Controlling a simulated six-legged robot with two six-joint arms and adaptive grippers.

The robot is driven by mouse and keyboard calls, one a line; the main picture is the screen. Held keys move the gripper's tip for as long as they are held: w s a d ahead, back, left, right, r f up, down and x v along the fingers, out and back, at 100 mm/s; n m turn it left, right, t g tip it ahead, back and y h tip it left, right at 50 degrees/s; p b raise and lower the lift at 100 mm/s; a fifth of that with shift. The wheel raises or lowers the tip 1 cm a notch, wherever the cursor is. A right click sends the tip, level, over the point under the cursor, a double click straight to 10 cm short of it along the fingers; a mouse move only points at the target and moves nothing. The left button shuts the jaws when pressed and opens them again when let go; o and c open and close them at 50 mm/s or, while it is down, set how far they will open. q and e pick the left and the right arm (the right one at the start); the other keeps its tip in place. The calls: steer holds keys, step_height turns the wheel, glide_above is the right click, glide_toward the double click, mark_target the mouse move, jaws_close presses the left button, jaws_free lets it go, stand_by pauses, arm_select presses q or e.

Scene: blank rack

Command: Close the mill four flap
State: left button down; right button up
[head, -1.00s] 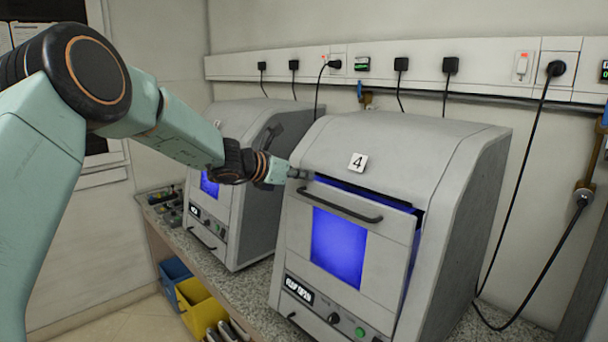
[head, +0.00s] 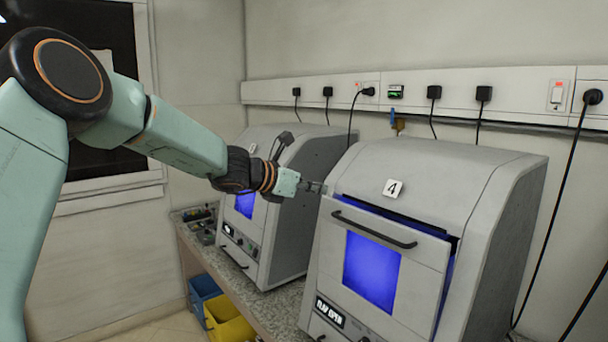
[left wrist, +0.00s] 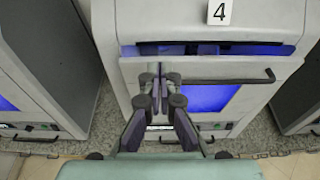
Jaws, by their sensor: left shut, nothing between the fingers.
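Mill four (head: 440,170) is a grey machine with a number 4 label, and it also shows in the left wrist view (left wrist: 270,20). Its front flap (head: 420,268) has a dark bar handle (head: 375,230) and a blue-lit window. The flap stands slightly ajar, tilted out at the top, with a blue-lit gap (left wrist: 272,49) along its upper edge. The display reads "FLAP OPEN". My left gripper (head: 322,187) is shut and empty at the flap's upper left corner. In the left wrist view its fingertips (left wrist: 160,72) overlap the flap's upper left; contact cannot be told. My right gripper is out of view.
A second grey mill (head: 305,190) stands close on the left, behind my left gripper. Blue (head: 203,290) and yellow (head: 228,322) bins sit below the speckled counter (head: 283,301). A wall rail (head: 460,92) carries plugs and hanging cables.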

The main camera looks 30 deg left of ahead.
arm_select(q)
step_height(320, 180, up, 3)
steer(key=s+a+p, duration=0.1)
steer(key=s, duration=0.1)
steer(key=s+a+f+n+t+b, duration=0.15)
steer(key=s+f+b, duration=0.25)
steer(key=b, duration=0.5)
steer(key=m+t+h+b, duration=0.1)
steer(key=m+t+b, duration=0.1)
steer(key=b, duration=0.1)
glide_toward(354, 210)
steer(key=shift+n+g, duration=0.25)
steer(key=p+x, duration=0.2)
steer(key=x, duration=0.4)
steer(key=shift+w, duration=0.45)
steer(key=shift+r, duration=0.15)
steer(key=shift+w+d, duration=0.1)
